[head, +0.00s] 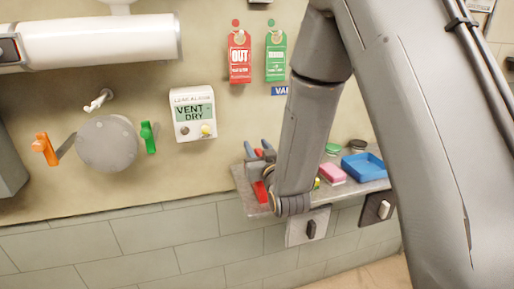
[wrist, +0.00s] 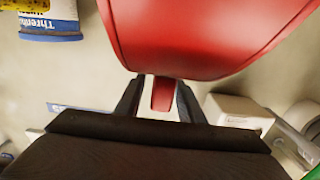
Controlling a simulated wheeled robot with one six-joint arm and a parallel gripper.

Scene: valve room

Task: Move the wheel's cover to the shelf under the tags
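The red cover (wrist: 205,35) fills the upper middle of the wrist view, with a narrow tab pointing between my fingers. In the head view a red part, likely this cover (head: 261,192), shows at the left end of the grey shelf (head: 340,192), mostly hidden by my wrist. My gripper (wrist: 161,88) has its fingers apart on either side of the tab, with a gap visible at the left. A red tag (head: 239,58) and a green tag (head: 276,58) hang above the shelf.
On the shelf are a pink block (head: 331,174) and a blue tray (head: 364,166). A white alarm box (head: 193,114) is on the wall to the left. Further left are a grey disc (head: 107,143), an orange lever (head: 45,149) and a green lever (head: 148,137).

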